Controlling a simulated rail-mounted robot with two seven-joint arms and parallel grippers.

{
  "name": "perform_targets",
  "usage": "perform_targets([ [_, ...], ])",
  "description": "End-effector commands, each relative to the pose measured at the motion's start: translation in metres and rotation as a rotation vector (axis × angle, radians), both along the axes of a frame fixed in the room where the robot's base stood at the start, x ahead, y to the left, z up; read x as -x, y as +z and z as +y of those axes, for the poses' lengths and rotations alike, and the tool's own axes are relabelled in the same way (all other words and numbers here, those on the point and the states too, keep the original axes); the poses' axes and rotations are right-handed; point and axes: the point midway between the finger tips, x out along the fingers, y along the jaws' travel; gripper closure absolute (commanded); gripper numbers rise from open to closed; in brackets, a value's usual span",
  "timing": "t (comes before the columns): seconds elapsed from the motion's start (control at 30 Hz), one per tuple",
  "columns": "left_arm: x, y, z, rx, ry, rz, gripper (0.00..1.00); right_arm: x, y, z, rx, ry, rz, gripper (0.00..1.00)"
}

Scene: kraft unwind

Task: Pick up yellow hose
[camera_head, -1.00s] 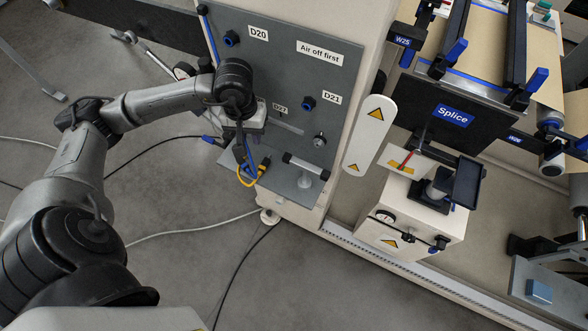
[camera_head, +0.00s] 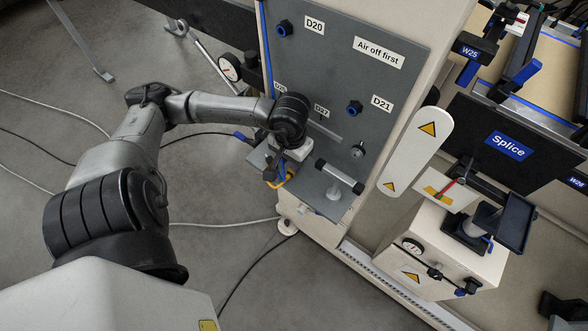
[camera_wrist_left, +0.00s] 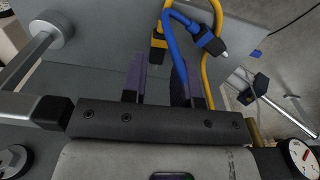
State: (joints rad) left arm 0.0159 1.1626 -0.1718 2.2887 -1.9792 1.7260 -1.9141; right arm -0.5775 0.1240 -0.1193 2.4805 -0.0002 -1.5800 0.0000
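The yellow hose (camera_wrist_left: 211,60) hangs in a loop beside a grey plate in the left wrist view. One end, with a dark fitting, shows ahead of the gap between my left fingers. In the head view only a short piece of the yellow hose (camera_head: 289,176) shows under my left wrist. My left gripper (camera_wrist_left: 158,66) is open, its two dark purple fingers apart with nothing clearly held between them. A blue hose (camera_wrist_left: 176,48) runs down close to the right finger; whether they touch I cannot tell. My right gripper is not in view.
A grey panel (camera_head: 345,75) with blue knobs stands behind my left arm. A shelf plate with a black-and-silver handle (camera_head: 338,176) is just right of the gripper. A gauge (camera_head: 229,67) is to the left. Floor in front is open.

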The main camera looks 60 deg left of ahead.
Motion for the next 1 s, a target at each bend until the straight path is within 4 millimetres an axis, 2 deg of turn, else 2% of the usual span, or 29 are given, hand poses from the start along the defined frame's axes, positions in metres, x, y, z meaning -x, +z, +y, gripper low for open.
perform_targets([
  [0.4, 0.0, -0.045, 0.001, 0.002, 0.001, 0.002, 0.72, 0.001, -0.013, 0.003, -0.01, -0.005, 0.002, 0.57],
  [0.53, 0.0, -0.052, 0.001, 0.0, 0.001, 0.001, 0.72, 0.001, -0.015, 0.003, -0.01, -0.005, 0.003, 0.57],
  [0.8, 0.0, -0.053, 0.001, 0.0, 0.001, 0.0, 0.72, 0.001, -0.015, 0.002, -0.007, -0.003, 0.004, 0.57],
  [1.0, 0.0, -0.053, 0.001, 0.0, 0.0, 0.0, 0.92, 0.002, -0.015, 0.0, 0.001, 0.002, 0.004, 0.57],
])
